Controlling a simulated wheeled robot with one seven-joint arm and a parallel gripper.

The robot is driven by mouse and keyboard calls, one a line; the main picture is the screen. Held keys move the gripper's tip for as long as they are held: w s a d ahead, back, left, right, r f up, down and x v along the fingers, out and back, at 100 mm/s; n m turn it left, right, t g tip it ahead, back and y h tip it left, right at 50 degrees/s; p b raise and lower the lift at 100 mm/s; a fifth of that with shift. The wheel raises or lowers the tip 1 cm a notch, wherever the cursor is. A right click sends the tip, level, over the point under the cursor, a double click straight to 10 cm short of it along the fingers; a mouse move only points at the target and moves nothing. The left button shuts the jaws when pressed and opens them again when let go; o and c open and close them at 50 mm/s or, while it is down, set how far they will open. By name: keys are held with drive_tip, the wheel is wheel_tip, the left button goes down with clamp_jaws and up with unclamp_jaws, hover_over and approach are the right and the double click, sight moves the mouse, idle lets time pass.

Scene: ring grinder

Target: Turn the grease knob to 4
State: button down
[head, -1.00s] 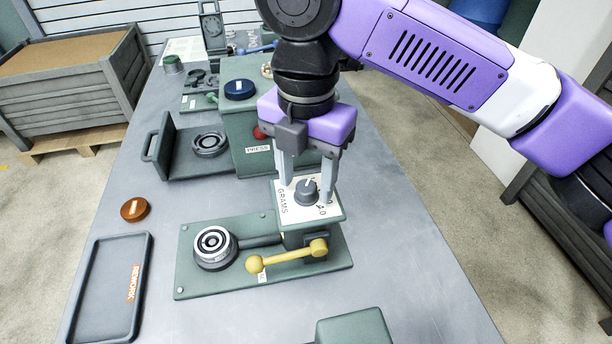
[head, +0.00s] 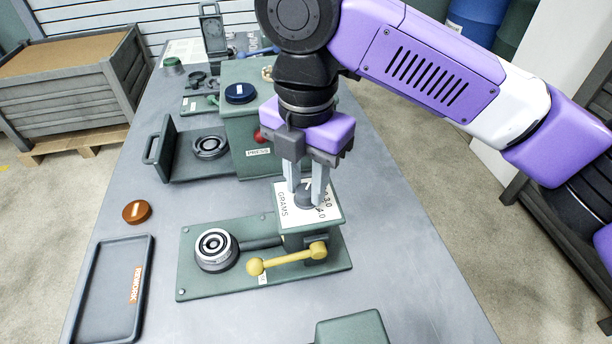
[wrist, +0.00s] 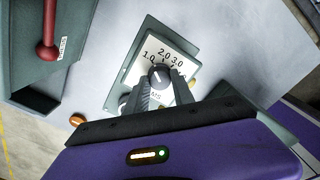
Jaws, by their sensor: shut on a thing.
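The grease knob (head: 305,199) is a small dark grey dial on the white "GRAMS" plate (head: 293,213), which is printed with 1.0, 2.0, 3.0 and 4.0. My gripper (head: 306,199) points down over the plate with its fingers on either side of the knob, shut on it. The wrist view shows the knob (wrist: 159,77) between the fingertips, its white pointer line tilted up-left. In the head view the fingers cover part of the knob.
A yellow-handled lever (head: 290,258) and a round ring fixture (head: 214,249) share the green base. The green press (head: 237,135) stands close behind the dial. A rework tray (head: 108,290) and an orange disc (head: 136,211) lie left.

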drive_tip(key=m+p, duration=0.1)
drive_tip(key=p, duration=0.1)
drive_tip(key=m+p, duration=0.1)
drive_tip(key=m, duration=0.1)
drive_tip(key=shift+r+p, duration=0.35)
drive_tip(key=shift+p, duration=0.05)
drive_tip(key=m+p, duration=0.3)
drive_tip(key=p, duration=0.1)
drive_tip(key=shift+m+p, duration=0.3)
drive_tip(key=shift+m, duration=0.1)
drive_tip(key=m+p, duration=0.6)
drive_tip(key=p, duration=0.2)
drive_tip(key=m+p, duration=0.2)
drive_tip(key=m, duration=0.2)
drive_tip(key=shift+f+m+p, duration=0.25)
drive_tip(key=shift+m+p, duration=0.15)
drive_tip(key=m, duration=0.5)
drive_tip(key=shift+m, duration=0.3)
drive_tip(key=c, duration=1.1)
unclamp_jaws()
drive_tip(key=shift+f, duration=0.1)
